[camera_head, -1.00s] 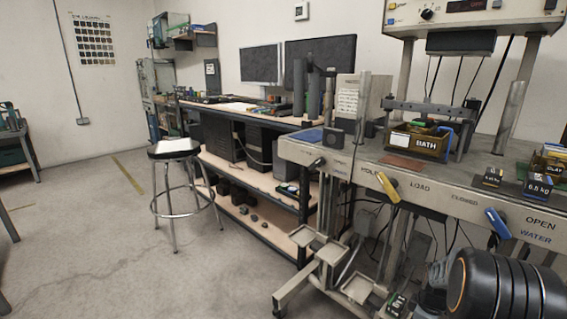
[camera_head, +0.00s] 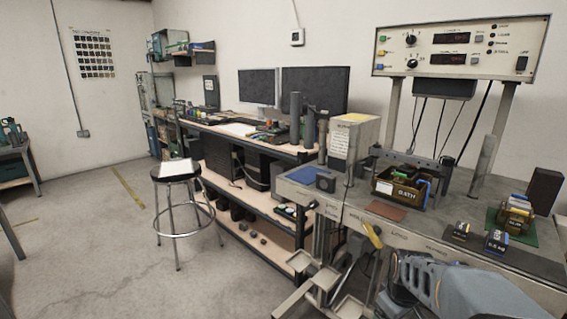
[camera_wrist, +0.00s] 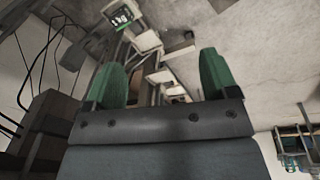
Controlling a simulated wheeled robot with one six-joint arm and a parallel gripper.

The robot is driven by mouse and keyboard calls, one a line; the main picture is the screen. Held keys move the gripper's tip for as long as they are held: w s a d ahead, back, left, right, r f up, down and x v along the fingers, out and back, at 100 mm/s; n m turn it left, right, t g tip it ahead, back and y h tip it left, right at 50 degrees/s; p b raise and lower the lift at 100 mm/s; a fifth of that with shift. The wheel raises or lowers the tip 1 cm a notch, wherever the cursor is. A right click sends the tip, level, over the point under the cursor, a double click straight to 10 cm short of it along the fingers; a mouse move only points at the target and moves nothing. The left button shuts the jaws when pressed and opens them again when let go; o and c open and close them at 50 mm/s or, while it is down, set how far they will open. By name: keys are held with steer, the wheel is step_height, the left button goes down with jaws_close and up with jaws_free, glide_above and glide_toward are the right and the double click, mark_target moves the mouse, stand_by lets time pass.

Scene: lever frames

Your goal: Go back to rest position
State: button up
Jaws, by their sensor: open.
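My gripper (camera_wrist: 160,82) shows in the wrist view with its two green fingers wide apart and nothing between them. In the head view my grey arm reaches in from the lower right, in front of the machine's front panel. The yellow lever (camera_head: 371,235) on the panel shows just left of my arm, tilted down to the right; I cannot tell the exact gap between them. The blue lever is not visible in the head view; my arm covers that part of the panel.
The machine's bench top (camera_head: 440,215) holds a bath box (camera_head: 398,188) and small weights (camera_head: 495,241). A control box (camera_head: 458,50) stands above. Left of it are a workbench (camera_head: 245,135) and a stool (camera_head: 176,170). The floor at left is open.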

steer(key=s+a+r+m+t+p, duration=0.1)
steer(key=s+a+r+p, duration=0.4)
steer(key=r, duration=0.8)
steer(key=s+a+r+m+t+p, duration=0.1)
steer(key=s+a+r+m+p, duration=0.3)
steer(key=r+p, duration=0.7)
steer(key=shift+s+a+r+p, duration=0.35)
steer(key=shift+s+a+r, duration=0.15)
steer(key=shift+r, duration=0.45)
